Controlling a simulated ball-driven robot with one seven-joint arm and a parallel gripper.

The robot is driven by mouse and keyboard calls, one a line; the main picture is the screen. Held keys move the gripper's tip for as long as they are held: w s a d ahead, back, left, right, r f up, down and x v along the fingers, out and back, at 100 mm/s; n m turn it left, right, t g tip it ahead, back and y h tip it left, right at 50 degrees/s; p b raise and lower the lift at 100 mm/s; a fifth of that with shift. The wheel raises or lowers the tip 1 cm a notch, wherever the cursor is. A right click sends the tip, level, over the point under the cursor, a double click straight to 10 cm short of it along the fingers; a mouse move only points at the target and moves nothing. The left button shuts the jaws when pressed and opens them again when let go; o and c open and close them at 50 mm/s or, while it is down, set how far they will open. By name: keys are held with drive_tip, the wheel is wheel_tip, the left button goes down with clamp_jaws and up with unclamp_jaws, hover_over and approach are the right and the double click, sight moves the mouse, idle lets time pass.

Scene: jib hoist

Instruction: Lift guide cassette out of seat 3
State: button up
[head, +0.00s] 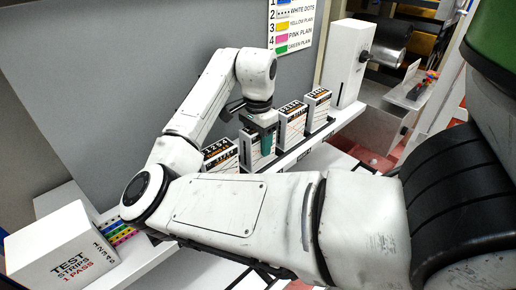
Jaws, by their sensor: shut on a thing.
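Several white cassettes with dark printed labels stand in a row along a pale ledge in the head view. My gripper (265,141) comes down from above on the second cassette from the left (249,152), with a teal finger against its face. The gripper is shut on this guide cassette, which looks upright. Its lower end is partly hidden, so I cannot tell whether it is raised from its seat. The nearest cassette (219,156), with a number on its label, stands just left of it. Two others, a third (292,122) and a fourth (317,108), stand to the right. Seat numbers are not readable.
A white box marked TEST STRIPS (62,255) stands at the lower left beside coloured strips (118,230). A tall white housing with a black knob (347,65) stands beyond the row. A colour chart (294,25) hangs on the grey wall. Neighbouring cassettes leave narrow gaps.

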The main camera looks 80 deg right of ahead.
drive_tip(key=c, duration=0.4)
drive_tip(key=shift+c, duration=0.3)
drive_tip(key=shift+r, duration=0.15)
